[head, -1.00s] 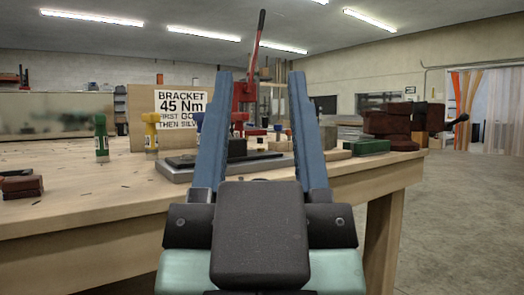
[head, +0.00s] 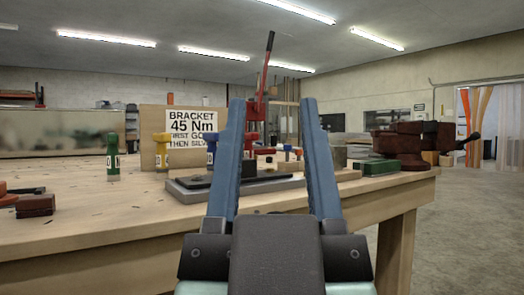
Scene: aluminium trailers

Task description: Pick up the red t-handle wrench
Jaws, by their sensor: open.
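My gripper (head: 273,102) is open and empty, with its two blue fingers pointing forward and up at the near side of the workbench. Between the fingers, close to the left one, is a red T-handle wrench (head: 252,137). It looks upright at the back of the bench, beyond the fingertips, in line with the green, yellow and blue handles. Its lower part is hard to make out. A red press with a long lever stands behind it and blends with it in colour.
The wooden workbench (head: 110,215) carries green (head: 113,150), yellow (head: 162,150) and blue (head: 211,146) handles. A sign board (head: 193,130) stands behind. A grey plate (head: 192,192) lies in front. A dark red vise (head: 403,147) and green box (head: 376,167) are at right.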

